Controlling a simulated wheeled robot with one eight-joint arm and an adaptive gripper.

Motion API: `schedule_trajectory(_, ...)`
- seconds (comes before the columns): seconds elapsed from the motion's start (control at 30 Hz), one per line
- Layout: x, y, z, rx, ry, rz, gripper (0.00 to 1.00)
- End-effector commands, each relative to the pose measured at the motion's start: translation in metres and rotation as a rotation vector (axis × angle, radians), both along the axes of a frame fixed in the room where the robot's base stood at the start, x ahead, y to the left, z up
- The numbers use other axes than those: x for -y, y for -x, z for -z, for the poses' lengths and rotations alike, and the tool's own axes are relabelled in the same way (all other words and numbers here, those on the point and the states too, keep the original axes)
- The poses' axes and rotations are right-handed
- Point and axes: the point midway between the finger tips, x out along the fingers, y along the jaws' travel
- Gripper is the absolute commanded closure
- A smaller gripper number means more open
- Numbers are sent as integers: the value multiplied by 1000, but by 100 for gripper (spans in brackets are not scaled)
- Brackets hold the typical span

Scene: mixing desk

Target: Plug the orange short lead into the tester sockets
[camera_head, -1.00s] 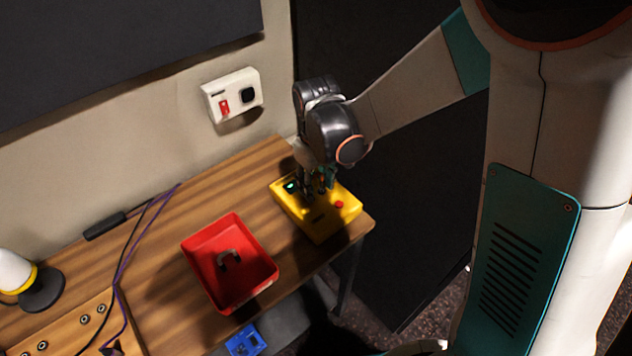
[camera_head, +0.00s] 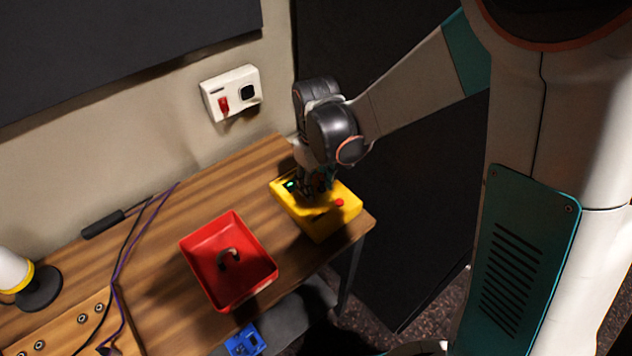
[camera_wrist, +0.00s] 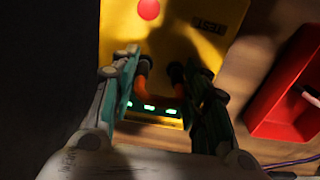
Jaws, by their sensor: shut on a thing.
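The yellow tester (camera_head: 325,221) sits near the table's right end, with a red button and a small green lit display. It also fills the top of the wrist view (camera_wrist: 120,25), with several green lights lit. My gripper (camera_head: 319,187) is right over the tester. In the wrist view my gripper (camera_wrist: 160,75) is shut on the orange short lead (camera_wrist: 143,68), whose two ends show curving down between the fingers toward the tester's face. Its plug tips and the sockets are hidden in shadow, so I cannot tell whether they are seated.
A red tray (camera_head: 206,277) holding a curved grey piece (camera_head: 229,258) stands left of the tester. Dark and purple cables (camera_head: 128,250) run across the table further left. A wall box (camera_head: 231,93) with a red switch is behind. The table's right edge is close to the tester.

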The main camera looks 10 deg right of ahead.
Motion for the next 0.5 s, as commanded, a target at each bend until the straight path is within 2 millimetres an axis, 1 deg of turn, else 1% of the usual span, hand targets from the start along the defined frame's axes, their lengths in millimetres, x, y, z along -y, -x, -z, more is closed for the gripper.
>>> schedule_trajectory(0.2, 0, 0, 5, 0, 0, 0, 96)
schedule_trajectory(0.23, 0, 0, 4, 0, 0, 0, 53)
schedule_trajectory(0.27, 0, 0, 4, 0, 0, 0, 46)
schedule_trajectory(0.3, 0, 0, 4, 0, 0, 0, 37)
schedule_trajectory(0.33, 0, 0, 4, 0, 0, 0, 34)
schedule_trajectory(0.5, 0, 0, 4, 0, 0, 0, 34)
